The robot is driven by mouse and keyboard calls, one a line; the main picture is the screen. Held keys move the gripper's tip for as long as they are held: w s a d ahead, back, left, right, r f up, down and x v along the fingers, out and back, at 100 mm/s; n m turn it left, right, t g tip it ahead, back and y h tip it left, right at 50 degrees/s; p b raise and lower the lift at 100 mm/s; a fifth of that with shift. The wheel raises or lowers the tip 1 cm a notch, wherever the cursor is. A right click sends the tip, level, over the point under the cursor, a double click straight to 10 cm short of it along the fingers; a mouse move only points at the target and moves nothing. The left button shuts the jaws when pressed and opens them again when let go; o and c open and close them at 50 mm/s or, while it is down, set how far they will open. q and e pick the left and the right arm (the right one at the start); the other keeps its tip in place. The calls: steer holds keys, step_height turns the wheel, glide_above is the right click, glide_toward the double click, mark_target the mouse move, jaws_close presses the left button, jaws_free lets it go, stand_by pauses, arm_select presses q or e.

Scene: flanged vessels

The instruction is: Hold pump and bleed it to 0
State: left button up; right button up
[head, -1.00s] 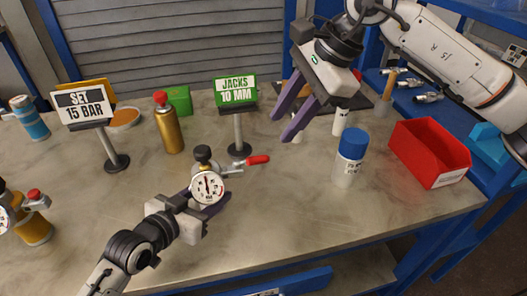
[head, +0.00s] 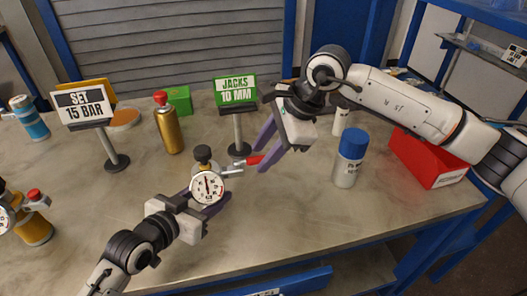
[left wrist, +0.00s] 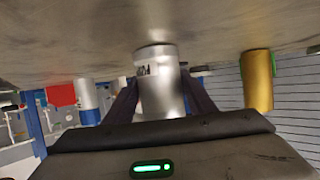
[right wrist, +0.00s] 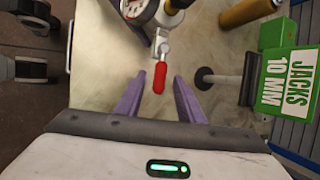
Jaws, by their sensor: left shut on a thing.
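The pump (head: 203,168) has a round white gauge (head: 207,187), a dark top knob and a lever with a red handle (head: 254,160). My left gripper (head: 205,205) is shut on the pump's body, and its silver cylinder (left wrist: 162,90) shows between the fingers in the left wrist view. My right gripper (head: 268,150) is open, with its purple fingers close to the red handle. In the right wrist view, the red handle (right wrist: 160,77) lies just beyond and between the two spread fingertips. The gauge reading is too small to tell.
A "JACKS 10 MM" sign (head: 236,90) stands behind the pump. A "SET 15 BAR" sign (head: 83,106) and a gold bottle (head: 169,128) are to the left. A blue-capped can (head: 349,160) and a red bin (head: 425,160) are to the right. Another pump (head: 30,222) stands at far left.

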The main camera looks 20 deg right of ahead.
mark_target(207, 189)
steer(key=shift+f, duration=0.1)
jaws_close()
steer(key=shift+s, duration=0.1)
stand_by(0.3)
steer(key=s+a+m+h, duration=0.2)
steer(key=a+m+h, duration=0.1)
steer(key=m, duration=0.6)
steer(key=s+a+m+t+h, duration=0.1)
steer(key=a+m+h, duration=0.3)
steer(key=m, duration=0.4)
steer(key=shift+s+m+t, duration=0.3)
steer(key=shift+s+m, duration=0.1)
steer(key=shift+s, duration=0.4)
